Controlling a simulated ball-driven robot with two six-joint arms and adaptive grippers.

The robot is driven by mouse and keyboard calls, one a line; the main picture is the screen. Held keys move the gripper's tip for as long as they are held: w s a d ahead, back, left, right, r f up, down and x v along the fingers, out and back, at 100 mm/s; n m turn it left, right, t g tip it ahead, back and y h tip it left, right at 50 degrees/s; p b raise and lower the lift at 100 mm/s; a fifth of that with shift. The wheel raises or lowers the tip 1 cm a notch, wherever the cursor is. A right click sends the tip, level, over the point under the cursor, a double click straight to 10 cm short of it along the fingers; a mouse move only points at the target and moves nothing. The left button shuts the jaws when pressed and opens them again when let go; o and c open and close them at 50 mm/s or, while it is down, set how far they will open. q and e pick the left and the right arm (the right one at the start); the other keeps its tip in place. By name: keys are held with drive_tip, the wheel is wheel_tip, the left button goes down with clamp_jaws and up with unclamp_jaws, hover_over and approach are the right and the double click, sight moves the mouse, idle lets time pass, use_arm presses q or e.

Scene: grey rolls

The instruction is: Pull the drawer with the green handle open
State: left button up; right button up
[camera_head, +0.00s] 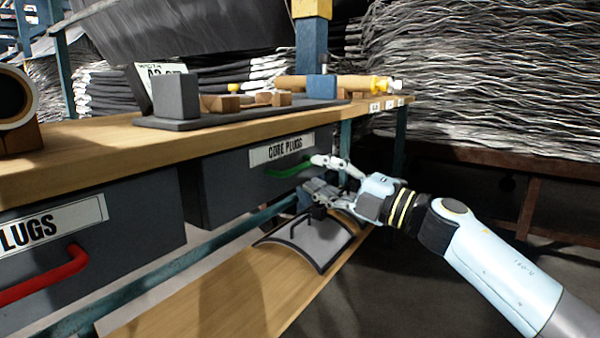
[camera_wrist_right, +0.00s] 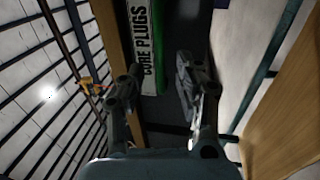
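The grey drawer (camera_head: 225,185) with the "CORE PLUGS" label hangs under the wooden bench top. Its green handle (camera_head: 288,170) is on its front, below the label, with its right end close to my right gripper (camera_head: 322,174). In the right wrist view, the green handle (camera_wrist_right: 157,40) runs lengthwise and appears in the gap between the two spread fingers of my right gripper (camera_wrist_right: 158,75). The fingers are open; I see no clear contact with the handle. How far the drawer stands out is hard to tell. My left gripper is not in view.
A second grey drawer with a red handle (camera_head: 45,275) is at the left. The bench top (camera_head: 75,150) overhangs both. A lower wooden shelf (camera_head: 215,300) carries a curved grey piece (camera_head: 325,245) just under my right gripper. The floor right of the bench looks clear.

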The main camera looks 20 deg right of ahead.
sight(304, 168)
drive_tip(key=shift+b+x, duration=0.3)
drive_tip(key=shift+x, duration=2.05)
drive_tip(key=shift+f, duration=0.1)
drive_tip(key=shift+c, duration=0.3)
clamp_jaws()
